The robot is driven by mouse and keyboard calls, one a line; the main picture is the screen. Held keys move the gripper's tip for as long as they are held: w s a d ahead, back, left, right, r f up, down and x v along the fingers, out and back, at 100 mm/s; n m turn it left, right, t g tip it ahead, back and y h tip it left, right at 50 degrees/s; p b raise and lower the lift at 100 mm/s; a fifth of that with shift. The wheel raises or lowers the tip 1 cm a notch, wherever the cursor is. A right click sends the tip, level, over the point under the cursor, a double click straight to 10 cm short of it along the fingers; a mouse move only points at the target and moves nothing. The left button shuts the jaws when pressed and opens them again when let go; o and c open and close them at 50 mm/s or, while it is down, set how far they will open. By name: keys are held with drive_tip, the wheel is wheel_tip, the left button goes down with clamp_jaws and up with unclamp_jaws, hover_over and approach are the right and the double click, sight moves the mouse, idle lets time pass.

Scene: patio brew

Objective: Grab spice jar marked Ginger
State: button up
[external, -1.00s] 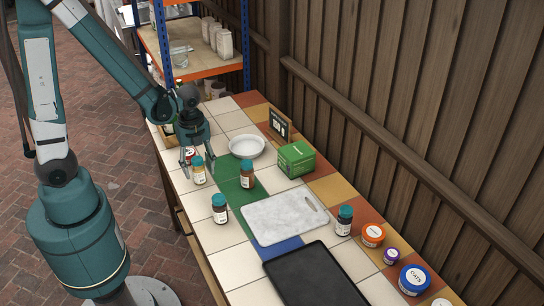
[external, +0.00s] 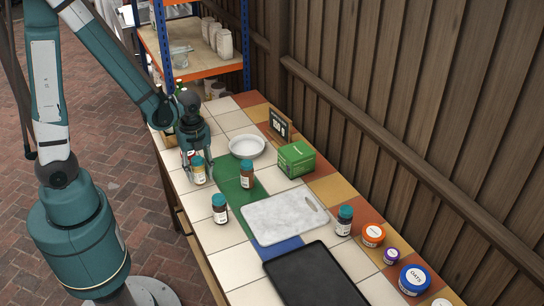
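A spice jar with a teal lid and yellow contents (external: 199,171) stands upright near the left edge of the tiled table. My gripper (external: 201,168) is low over it, pointing down, with a finger on either side of the jar. The fingers look apart, and I see no clear contact. Three more teal-lidded jars with brown or dark red contents stand upright: one on the green strip (external: 246,175), one nearer the front left (external: 220,209), one right of the cutting board (external: 344,222). The jar labels are too small to read, so I cannot tell which says Ginger.
A red-marked item (external: 187,157) is partly hidden behind my gripper. A white bowl (external: 247,147), green box (external: 296,160), marble board (external: 283,217) and black tray (external: 315,278) lie to the right. Lidded tubs (external: 414,279) line the right side by the wooden fence.

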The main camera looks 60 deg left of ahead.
sight(197, 159)
drive_tip(key=c, duration=0.5)
drive_tip(key=shift+r, duration=0.2)
drive_tip(key=shift+r+p, duration=1.5)
drive_tip(key=shift+r, duration=3.3)
